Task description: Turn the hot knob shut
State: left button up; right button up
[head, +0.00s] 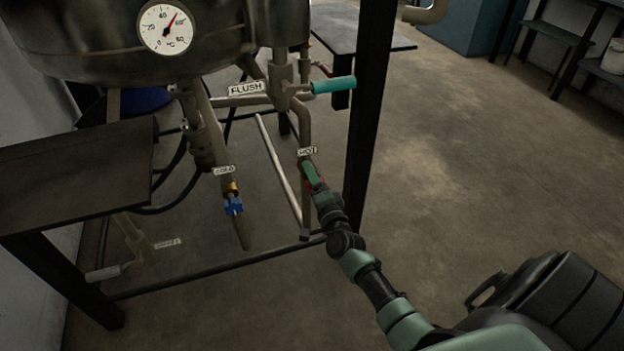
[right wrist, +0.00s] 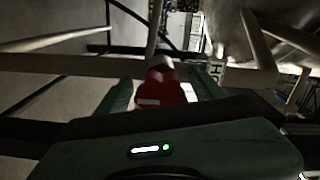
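The hot knob is red; in the right wrist view the knob (right wrist: 166,88) sits on a pipe end between my two green fingers. In the head view only a sliver of red shows beside my right gripper (head: 311,178), just below the HOT label (head: 307,152). My right gripper also shows in the right wrist view (right wrist: 163,90), with one finger on each side of the knob. I cannot tell whether both fingers press on it. My left gripper is out of view.
A blue-handled cold valve (head: 233,204) hangs to the left, and a teal flush handle (head: 333,85) is above. A dark frame post (head: 368,110) stands close to the right of the hot pipe. A dial gauge (head: 166,27) is on the vessel. Open floor lies right.

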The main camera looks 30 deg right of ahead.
jog(key=p+v, duration=0.1)
jog(key=v, duration=0.6)
jog(key=shift+s, duration=0.4)
